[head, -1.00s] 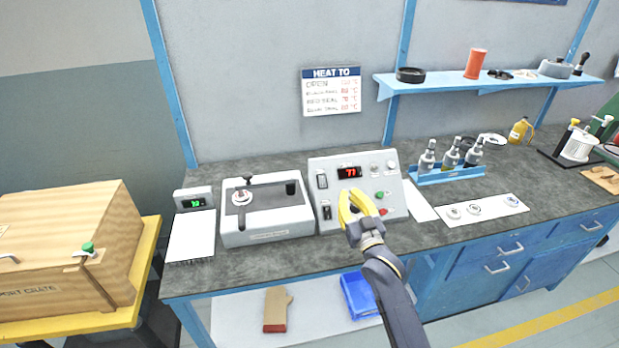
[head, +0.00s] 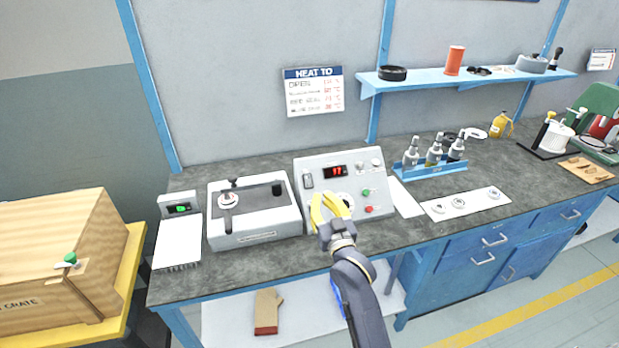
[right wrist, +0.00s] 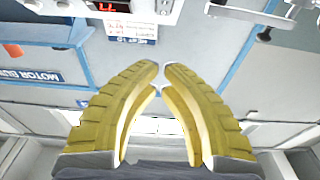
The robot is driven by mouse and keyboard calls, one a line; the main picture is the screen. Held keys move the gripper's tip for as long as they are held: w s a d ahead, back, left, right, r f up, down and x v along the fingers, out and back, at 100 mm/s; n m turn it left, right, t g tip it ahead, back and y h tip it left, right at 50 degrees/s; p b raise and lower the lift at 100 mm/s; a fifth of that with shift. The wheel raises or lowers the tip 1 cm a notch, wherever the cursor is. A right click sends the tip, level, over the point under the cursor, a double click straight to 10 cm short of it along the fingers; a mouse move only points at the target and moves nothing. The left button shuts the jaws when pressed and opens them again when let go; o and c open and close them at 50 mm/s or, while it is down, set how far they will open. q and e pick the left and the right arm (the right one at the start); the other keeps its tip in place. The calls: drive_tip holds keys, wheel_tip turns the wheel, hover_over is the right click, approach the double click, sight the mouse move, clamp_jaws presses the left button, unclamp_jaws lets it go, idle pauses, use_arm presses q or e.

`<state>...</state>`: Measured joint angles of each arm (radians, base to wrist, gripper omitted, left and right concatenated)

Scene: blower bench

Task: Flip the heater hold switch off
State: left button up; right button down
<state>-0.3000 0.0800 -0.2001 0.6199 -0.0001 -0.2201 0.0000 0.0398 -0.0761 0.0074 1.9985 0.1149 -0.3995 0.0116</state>
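The white heater control box (head: 372,191) stands on the bench with a red lit display (head: 335,171), knobs, a green and a red button. A rocker switch (head: 308,179) shows at its upper left. The lower-left switch is hidden behind my right gripper's fingers, and I cannot read which switch is the heater hold. My right gripper (head: 326,197) has yellow fingers in front of the box's lower left. In the right wrist view the right gripper (right wrist: 161,70) is empty, its tips a small gap apart. The box's display (right wrist: 108,6) shows at the top edge there. My left gripper is not in view.
A grey-topped white machine with a lever (head: 254,212) stands close left of the box. A blue bottle rack (head: 430,173) stands right, behind a white strip of small parts (head: 467,204).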

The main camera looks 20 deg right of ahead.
approach(304, 164)
drive_tip(key=shift+w+r, duration=0.7)
drive_tip(key=shift+r, duration=0.3)
drive_tip(key=shift+w+f, duration=0.7)
drive_tip(key=shift+w, duration=0.25)
drive_tip(key=shift+w+f, duration=0.2)
drive_tip(key=shift+w, duration=0.4)
drive_tip(key=shift+s+r, duration=0.1)
drive_tip(key=shift+r, duration=0.05)
